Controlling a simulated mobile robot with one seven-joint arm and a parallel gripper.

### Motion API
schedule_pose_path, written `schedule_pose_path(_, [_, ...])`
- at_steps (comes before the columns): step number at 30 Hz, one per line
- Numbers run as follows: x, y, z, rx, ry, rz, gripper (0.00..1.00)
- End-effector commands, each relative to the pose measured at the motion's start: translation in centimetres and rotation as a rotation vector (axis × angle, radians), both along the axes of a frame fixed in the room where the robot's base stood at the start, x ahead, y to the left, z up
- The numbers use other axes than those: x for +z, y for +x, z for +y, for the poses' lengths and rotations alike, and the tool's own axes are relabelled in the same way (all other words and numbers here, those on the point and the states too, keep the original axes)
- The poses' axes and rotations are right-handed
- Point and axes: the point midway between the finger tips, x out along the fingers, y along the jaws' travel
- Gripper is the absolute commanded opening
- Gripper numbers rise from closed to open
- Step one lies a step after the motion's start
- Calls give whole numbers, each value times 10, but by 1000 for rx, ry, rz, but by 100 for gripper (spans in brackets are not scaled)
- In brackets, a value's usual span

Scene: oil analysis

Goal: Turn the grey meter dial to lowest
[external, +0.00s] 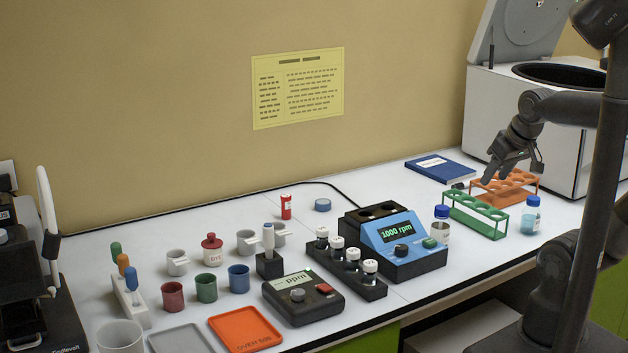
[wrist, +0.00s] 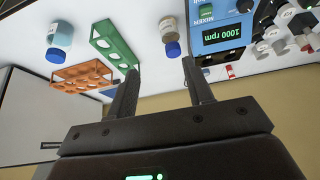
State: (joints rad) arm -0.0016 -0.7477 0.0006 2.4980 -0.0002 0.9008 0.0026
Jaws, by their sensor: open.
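The dark grey meter (external: 303,297) lies near the front middle of the bench in the external view. Its display reads "ppm" with dashes. Its round grey dial (external: 298,295) sits on the top face, left of a red button (external: 324,287); its pointer mark is too small to read. I cannot make out the meter in the wrist view. My gripper (external: 511,172) is far to the right of the meter, near the orange rack. In the wrist view my gripper (wrist: 161,67) has its two fingers apart with nothing between them.
A blue mixer (external: 405,245) reading 1000 rpm and a black vial rack (external: 345,270) stand right of the meter. Green (external: 475,214) and orange (external: 505,187) racks are farther right. An orange tray (external: 245,328) lies left of the meter; a black holder (external: 269,264) stands behind it.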

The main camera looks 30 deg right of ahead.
Motion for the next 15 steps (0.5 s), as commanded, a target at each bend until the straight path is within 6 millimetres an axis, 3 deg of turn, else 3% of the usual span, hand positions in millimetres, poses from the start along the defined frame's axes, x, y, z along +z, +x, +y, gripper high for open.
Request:
schedule_pose_path(4, [6,13,12,12,1,24,47])
schedule_pose_path(8, [16,39,40,33,4,70,47])
schedule_pose_path(15, [25,86,117,73,4,166,47])
